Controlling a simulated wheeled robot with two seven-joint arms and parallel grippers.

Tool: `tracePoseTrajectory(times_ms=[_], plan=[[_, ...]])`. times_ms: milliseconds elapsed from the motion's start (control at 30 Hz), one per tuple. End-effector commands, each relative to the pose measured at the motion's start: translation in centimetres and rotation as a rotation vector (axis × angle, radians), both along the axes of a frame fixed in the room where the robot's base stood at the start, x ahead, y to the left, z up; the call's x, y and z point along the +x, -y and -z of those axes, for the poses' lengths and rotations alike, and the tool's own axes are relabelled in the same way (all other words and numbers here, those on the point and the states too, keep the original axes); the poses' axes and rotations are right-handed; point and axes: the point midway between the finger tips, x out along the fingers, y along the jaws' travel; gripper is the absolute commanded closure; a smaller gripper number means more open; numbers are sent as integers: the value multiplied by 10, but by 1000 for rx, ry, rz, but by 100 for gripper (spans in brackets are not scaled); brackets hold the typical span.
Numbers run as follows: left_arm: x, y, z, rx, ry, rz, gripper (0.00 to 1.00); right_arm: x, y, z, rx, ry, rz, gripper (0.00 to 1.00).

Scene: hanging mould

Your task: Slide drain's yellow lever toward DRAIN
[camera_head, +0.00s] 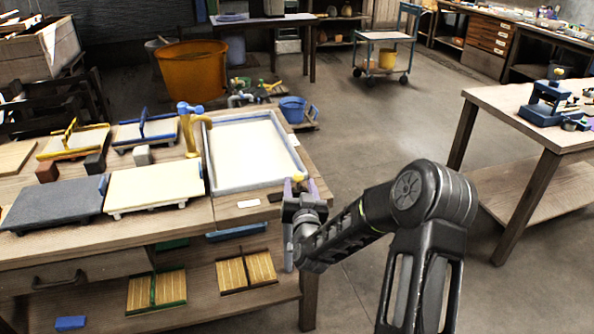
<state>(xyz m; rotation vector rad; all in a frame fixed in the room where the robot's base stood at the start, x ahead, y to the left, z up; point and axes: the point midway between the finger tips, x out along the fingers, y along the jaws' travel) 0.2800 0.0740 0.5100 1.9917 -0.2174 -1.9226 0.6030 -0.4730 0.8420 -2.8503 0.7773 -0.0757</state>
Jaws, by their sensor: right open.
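A pale-filled basin with a grey rim (207,160) is set into the wooden bench. A small yellow piece (299,178), which looks like the drain's lever, shows at the bench's right edge by the basin's near right corner. My right gripper (300,187) is open, with its fingertips at either side of this yellow piece. I cannot tell whether they touch it. The gripper hides most of the drain, and no DRAIN lettering is legible. A white label (248,203) and a dark plate (276,197) lie on the bench in front of the basin. My left gripper is not in view.
A yellow post with a blue top (191,126) stands at the basin's left. Framed moulds, including a cream one (155,185) and a dark one (55,202), lie further left. The floor right of the bench is clear.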

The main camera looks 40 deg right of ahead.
Motion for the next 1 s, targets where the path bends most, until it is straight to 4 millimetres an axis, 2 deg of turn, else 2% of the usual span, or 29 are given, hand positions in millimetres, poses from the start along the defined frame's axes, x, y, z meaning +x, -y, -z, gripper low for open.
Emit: tracePoseTrajectory(times_ms=[500,833,1000], plan=[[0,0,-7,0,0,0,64,58,34,0,1,0,0,50],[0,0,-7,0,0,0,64,62,37,0,0,-1,0,50],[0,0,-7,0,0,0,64,62,37,0,0,0,0,63]])
